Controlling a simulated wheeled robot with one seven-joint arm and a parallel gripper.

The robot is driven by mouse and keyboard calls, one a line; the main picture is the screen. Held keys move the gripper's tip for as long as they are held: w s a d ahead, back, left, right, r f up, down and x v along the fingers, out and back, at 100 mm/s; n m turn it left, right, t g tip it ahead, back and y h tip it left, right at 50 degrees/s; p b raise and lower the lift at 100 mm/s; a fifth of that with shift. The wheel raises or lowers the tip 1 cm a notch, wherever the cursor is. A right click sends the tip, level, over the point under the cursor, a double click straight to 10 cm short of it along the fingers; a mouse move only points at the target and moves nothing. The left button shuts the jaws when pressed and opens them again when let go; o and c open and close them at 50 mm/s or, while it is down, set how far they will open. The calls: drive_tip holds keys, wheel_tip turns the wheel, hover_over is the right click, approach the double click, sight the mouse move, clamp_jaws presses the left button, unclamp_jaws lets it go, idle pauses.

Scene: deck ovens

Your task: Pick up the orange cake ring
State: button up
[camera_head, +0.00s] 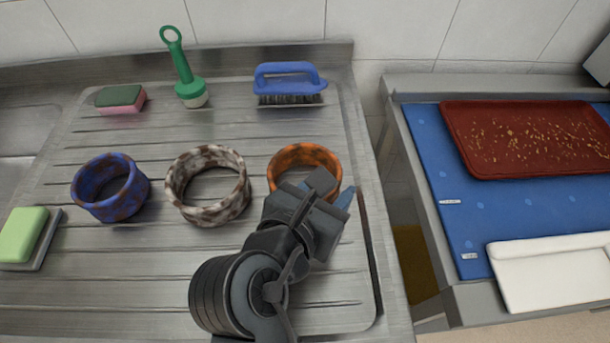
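The orange cake ring (305,156) is mottled with dark patches and stands on the ridged metal drainboard, in the right part of it. My gripper (334,192) is over the near side of this ring and hides its near right wall. I cannot tell whether the fingers touch the ring or are around its wall. The gap between the fingertips is not clear from this view. A white-and-brown cake ring (208,209) stands just left of the orange one, and a blue-and-brown cake ring (107,211) stands farther left.
A green soap bar (22,234) is at left. Across a gap, a blue-topped table (462,213) holds a red tray (466,152) and white tray (555,278).

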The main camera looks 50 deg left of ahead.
drive_tip(key=shift+w+f, duration=0.1)
drive_tip(key=shift+w, duration=0.15)
drive_tip(key=shift+c, duration=0.3)
clamp_jaws()
